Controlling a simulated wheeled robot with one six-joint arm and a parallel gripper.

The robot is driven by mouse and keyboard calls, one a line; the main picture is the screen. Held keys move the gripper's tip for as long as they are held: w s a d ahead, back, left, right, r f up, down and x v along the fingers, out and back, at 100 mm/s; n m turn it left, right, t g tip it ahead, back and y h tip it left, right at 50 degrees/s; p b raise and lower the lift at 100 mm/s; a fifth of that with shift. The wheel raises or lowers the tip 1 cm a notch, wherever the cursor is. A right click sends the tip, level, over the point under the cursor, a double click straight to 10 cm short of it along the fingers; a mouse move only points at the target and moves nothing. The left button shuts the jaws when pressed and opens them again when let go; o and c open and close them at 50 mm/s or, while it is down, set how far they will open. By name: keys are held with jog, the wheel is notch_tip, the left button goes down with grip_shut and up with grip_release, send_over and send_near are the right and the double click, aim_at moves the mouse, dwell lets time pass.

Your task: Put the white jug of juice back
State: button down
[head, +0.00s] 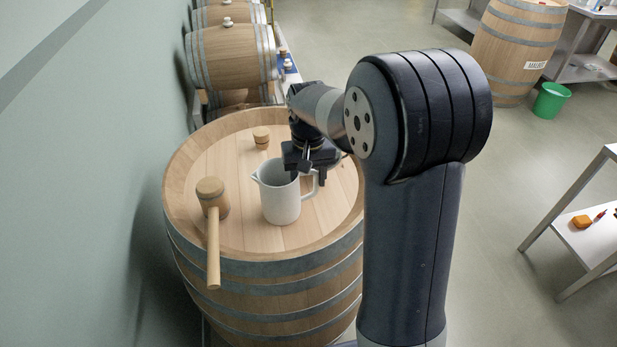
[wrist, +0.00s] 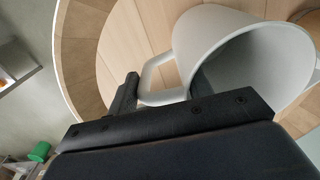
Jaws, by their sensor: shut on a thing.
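The white jug (head: 281,200) stands upright on the wooden barrel top (head: 240,155), right of its middle, with its spout to the left and its handle to the right. My gripper (head: 308,176) is at the jug's right side, shut on the handle. In the wrist view the jug (wrist: 236,42) shows its open mouth, grey and shaded inside; I cannot make out any juice. The gripper's dark fingers (wrist: 135,95) are at the handle there, and the far finger is partly hidden by the gripper body.
A wooden mallet (head: 213,220) lies left of the jug, its handle over the barrel's front rim. A wooden bung (head: 261,138) sits behind the jug. More barrels (head: 232,55) lie along the wall at the back. A steel table (head: 590,232) and a green bin (head: 551,101) stand at right.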

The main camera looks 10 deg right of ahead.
jog(key=c, duration=0.7)
grip_release()
jog(key=shift+f, duration=0.1)
jog(key=shift+o, duration=0.2)
notch_tip(320, 180, up, 12)
jog(key=shift+r, duration=0.15)
notch_tip(320, 180, down, 12)
jog(key=shift+f, duration=0.15)
jog(key=shift+r, duration=1.95)
